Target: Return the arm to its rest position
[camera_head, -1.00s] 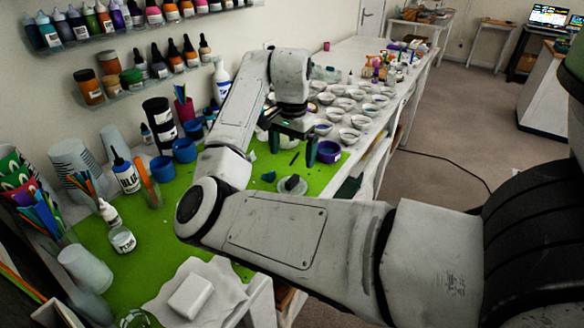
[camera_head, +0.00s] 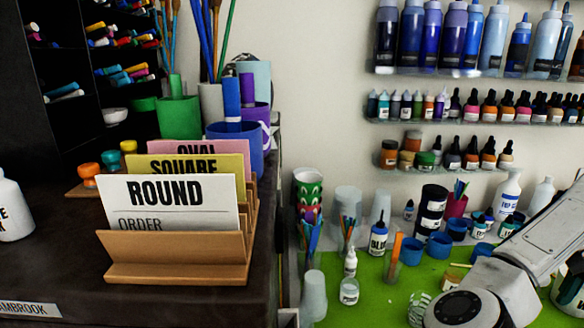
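My arm reaches in from the lower right of the head view, over the green mat (camera_head: 380,306) on the workbench. Only some of its white links and a dark-capped joint show. My gripper is outside the picture, so whether it is open or holds anything is hidden.
A dark cabinet top (camera_head: 60,270) at left carries a wooden card holder (camera_head: 178,272) with a ROUND card (camera_head: 168,200) in front. Brush cups stand behind it. Bottles, stacked cups (camera_head: 347,205) and blue tubs (camera_head: 440,245) crowd the bench by the wall. Shelves hold bottles above.

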